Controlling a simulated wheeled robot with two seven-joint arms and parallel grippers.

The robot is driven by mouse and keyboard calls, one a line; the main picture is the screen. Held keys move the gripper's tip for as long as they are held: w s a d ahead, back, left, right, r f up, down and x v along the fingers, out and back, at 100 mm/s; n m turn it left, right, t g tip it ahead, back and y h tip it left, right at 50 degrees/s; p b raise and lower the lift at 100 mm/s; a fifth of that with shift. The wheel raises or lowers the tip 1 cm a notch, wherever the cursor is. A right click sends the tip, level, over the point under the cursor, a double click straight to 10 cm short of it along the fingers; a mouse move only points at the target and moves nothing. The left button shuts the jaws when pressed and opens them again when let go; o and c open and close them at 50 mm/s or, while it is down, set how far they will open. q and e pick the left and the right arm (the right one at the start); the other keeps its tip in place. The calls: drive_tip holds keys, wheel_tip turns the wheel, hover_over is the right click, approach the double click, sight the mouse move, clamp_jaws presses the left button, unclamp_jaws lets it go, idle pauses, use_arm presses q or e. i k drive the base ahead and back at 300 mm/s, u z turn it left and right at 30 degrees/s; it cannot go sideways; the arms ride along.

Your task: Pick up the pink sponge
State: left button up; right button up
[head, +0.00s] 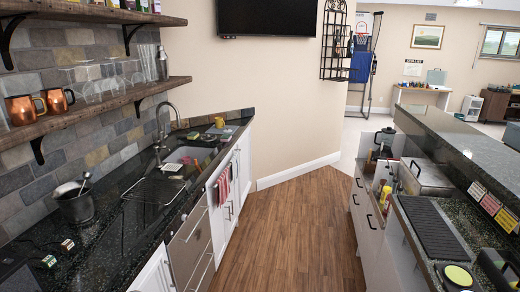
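A small pinkish item (187,160) shows at the sink (190,153) on the left counter; it may be the pink sponge, but it is too small to be sure. A pale flat item (172,167) lies close in front of it. Neither of my grippers is in view, and nothing in view is being held.
The dark left counter (125,232) carries a metal bucket (75,203), a wire rack (153,189) and a faucet (168,118). A pink towel (224,184) hangs on the cabinet front. The wooden floor (285,225) is clear between this counter and the right bar (450,140).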

sight(225, 138)
drive_tip(key=i, duration=2)
drive_tip(key=u, duration=0.75)
